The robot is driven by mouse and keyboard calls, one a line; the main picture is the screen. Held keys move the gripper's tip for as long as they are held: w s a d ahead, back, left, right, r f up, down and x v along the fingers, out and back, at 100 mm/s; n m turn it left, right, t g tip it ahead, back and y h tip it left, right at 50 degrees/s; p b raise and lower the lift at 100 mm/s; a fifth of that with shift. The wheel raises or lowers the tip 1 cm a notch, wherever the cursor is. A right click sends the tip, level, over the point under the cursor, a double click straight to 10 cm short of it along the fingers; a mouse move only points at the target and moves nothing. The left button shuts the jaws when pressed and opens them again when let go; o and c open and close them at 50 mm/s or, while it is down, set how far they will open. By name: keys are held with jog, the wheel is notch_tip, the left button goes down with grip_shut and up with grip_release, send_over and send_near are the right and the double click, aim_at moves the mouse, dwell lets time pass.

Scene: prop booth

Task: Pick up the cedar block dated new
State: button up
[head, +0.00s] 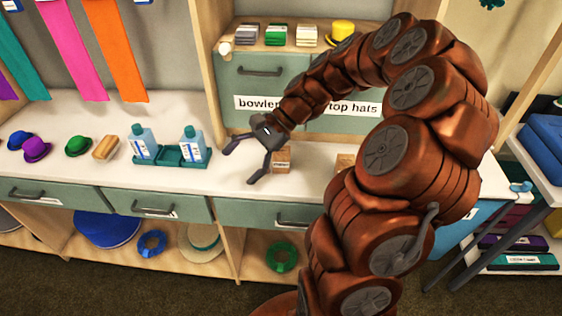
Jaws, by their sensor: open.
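A small tan wooden block (283,158) with a white label stands on the white counter, just right of my gripper. Its label is too small to read. A second tan block (345,161) stands further right, partly hidden by my arm, and I cannot see a label on it. I cannot tell which one is dated new. My gripper (243,165) is open and empty, its fingers pointing down-left over the counter, left of the first block. It appears apart from the block.
Two blue bottles (144,141) stand in a green tray (170,160) to the left. A brush (106,147) and small hats (37,149) lie further left. Behind is a drawer cabinet (260,88) with stacked items and a yellow hat (342,31) on top. The counter's front strip is clear.

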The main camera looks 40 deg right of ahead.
aim_at(283, 151)
jog(key=w+d+f+m+t, duration=0.1)
jog(key=d+f+m+t, duration=0.1)
jog(key=d, duration=0.4)
jog(key=w+d+f+m+t, duration=0.1)
jog(key=d+f+m+t, duration=0.1)
jog(key=d+m, duration=0.3)
jog(key=w+d+f+m+t+b, duration=0.1)
jog(key=d+f+m+t, duration=0.2)
jog(key=d, duration=0.5)
jog(key=shift+w+d+f+m+y, duration=0.25)
jog(key=shift+d+f+m+y, duration=0.1)
jog(key=shift+f+m, duration=0.3)
jog(key=shift+p+x, duration=0.8)
jog(key=shift+x, duration=3.1)
jog(key=shift+d, duration=0.2)
jog(key=c, duration=1.3)
jog(key=shift+o, duration=0.2)
